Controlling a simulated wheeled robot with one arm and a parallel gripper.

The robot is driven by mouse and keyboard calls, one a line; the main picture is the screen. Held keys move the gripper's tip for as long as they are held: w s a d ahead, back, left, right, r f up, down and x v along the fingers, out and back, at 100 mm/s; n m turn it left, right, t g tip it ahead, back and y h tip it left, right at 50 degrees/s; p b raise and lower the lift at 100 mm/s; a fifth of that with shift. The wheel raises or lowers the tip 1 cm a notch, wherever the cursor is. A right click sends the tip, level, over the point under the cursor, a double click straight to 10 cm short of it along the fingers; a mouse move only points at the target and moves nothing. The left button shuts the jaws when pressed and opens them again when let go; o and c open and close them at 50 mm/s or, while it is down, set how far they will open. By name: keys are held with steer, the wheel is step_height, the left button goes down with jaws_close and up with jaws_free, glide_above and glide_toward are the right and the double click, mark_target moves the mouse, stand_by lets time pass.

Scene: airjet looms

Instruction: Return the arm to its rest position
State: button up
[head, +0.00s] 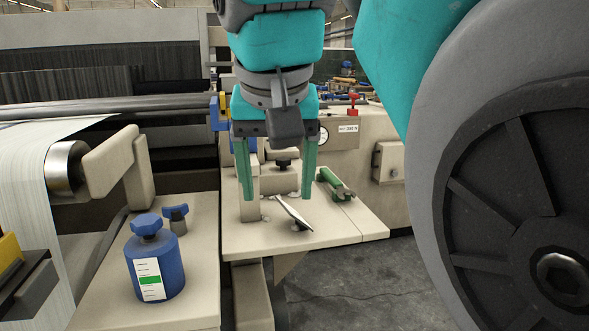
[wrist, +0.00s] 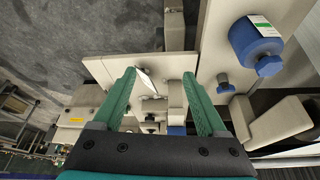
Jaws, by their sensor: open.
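My gripper (head: 275,168) points down with its two green fingers apart, above the beige shelf (head: 345,226) on the loom's side. Nothing is between the fingers. In the wrist view my gripper (wrist: 163,97) is also open, with the shelf (wrist: 110,68) beyond the fingertips. My teal and grey arm reaches down from the top of the head view, and a large arm part covers its right side.
A blue canister (head: 154,260) and a small blue knob (head: 176,218) stand on a beige ledge at left. Grey floor (head: 370,285) is open in front.

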steer(key=d+f+g, duration=0.2)
steer(key=d+f, duration=0.5)
steer(key=f, duration=0.2)
steer(key=s+d+f+g, duration=0.1)
steer(key=s+d+f, duration=0.2)
steer(key=f, duration=0.6)
steer(key=s+d+f+g, duration=0.1)
steer(key=s+d+f, duration=0.2)
steer(key=s+f, duration=0.5)
steer(key=s+d+f+g, duration=0.2)
steer(key=s+d+f, duration=0.2)
steer(key=f, duration=0.6)
steer(key=shift+s+m, duration=0.3)
steer(key=shift+s, duration=0.65)
